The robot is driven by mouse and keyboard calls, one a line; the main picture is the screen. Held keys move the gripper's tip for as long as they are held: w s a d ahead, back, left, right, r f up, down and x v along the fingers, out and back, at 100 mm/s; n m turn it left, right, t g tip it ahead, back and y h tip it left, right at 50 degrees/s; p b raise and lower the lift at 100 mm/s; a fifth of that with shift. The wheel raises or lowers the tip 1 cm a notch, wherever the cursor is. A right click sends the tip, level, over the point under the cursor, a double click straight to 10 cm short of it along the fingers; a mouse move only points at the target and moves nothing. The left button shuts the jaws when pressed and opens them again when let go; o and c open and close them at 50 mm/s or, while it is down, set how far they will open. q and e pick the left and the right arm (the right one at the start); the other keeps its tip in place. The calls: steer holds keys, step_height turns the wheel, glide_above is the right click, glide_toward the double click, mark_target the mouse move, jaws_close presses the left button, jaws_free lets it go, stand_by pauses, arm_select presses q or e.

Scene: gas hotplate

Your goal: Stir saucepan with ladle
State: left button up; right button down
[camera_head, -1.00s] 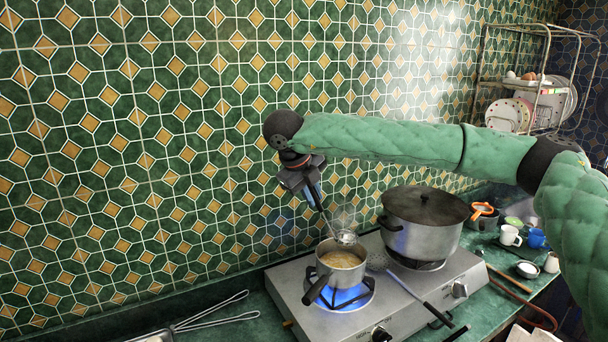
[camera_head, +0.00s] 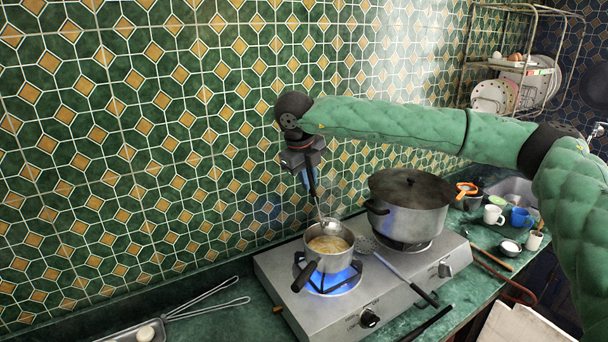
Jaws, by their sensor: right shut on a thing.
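A small steel saucepan (camera_head: 317,262) with yellowish liquid (camera_head: 328,244) stands on the left burner of the gas hotplate (camera_head: 395,290), over a blue flame. Its dark handle points to the front left. My right gripper (camera_head: 309,178) is above the back of the saucepan and is shut on the ladle (camera_head: 329,226), which hangs down. The ladle's bowl is at the back rim of the saucepan; whether it touches the liquid I cannot tell. My left gripper is not in view.
A large lidded pot (camera_head: 405,217) stands on the right burner, close beside the saucepan. A skimmer (camera_head: 404,275) lies across the hotplate between them. Cups (camera_head: 493,214) stand at the right, tongs (camera_head: 205,303) lie at the left. The tiled wall is close behind.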

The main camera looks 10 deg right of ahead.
mark_target(313, 191)
steer(key=shift+w+d+f+y+p, duration=0.15)
steer(key=shift+d+y+p, duration=0.1)
steer(key=shift+d, duration=0.15)
steer(key=shift+w+d+f+y+p, duration=0.15)
steer(key=shift+d+y+p, duration=0.1)
steer(key=shift+d, duration=0.1)
steer(key=shift+f+b, duration=0.3)
steer(key=shift+s, duration=0.1)
steer(key=shift+f+b, duration=0.55)
steer(key=shift+b, duration=0.05)
steer(key=shift+f+b, duration=0.35)
steer(key=shift+b, duration=0.05)
steer(key=shift+f, duration=0.15)
steer(key=shift+b+x, duration=1)
steer(key=shift+b, duration=0.15)
steer(key=shift+s+a+f+b, duration=0.15)
steer(key=shift+a+f+b, duration=0.05)
steer(key=shift+f+b, duration=0.75)
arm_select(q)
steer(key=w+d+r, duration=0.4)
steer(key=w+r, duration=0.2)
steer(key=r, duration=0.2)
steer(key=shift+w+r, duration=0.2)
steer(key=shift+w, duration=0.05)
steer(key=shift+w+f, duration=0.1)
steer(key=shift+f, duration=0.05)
arm_select(e)
steer(key=shift+s+f, duration=0.1)
steer(key=shift+f, duration=0.05)
